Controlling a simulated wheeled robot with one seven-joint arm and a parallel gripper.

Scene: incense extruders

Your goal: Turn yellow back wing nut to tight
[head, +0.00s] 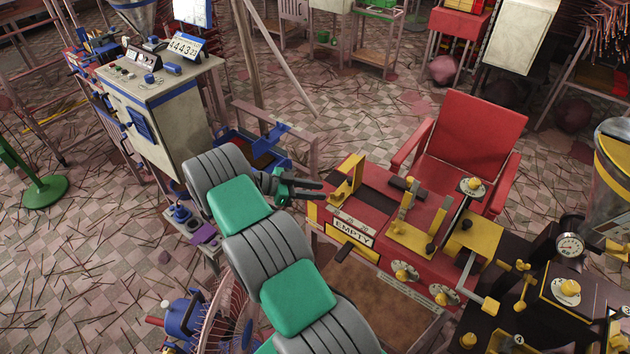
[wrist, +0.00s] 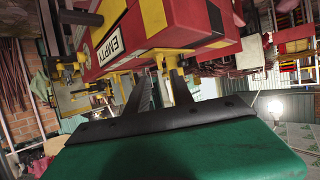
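The red machine (head: 375,205) carries a yellow bracket (head: 345,182) on its left end, facing my gripper (head: 322,190). My gripper is at its left side with two dark fingers apart and nothing clearly held. In the wrist view, my gripper (wrist: 163,72) has its fingertips close to a yellow fitting (wrist: 160,56) under the red and yellow body. I cannot tell whether they touch it, or whether it is the back wing nut. Small yellow knob-like parts (head: 522,265) stand on the black machine at right; which are wing nuts is unclear.
The EMPTY sign (head: 353,232) is on the red machine's front, above a brown tray (head: 375,285). A red chair (head: 470,150) stands behind. A cream control cabinet (head: 165,120) is at left. The tiled floor (head: 90,235) at left is partly clear, strewn with sticks.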

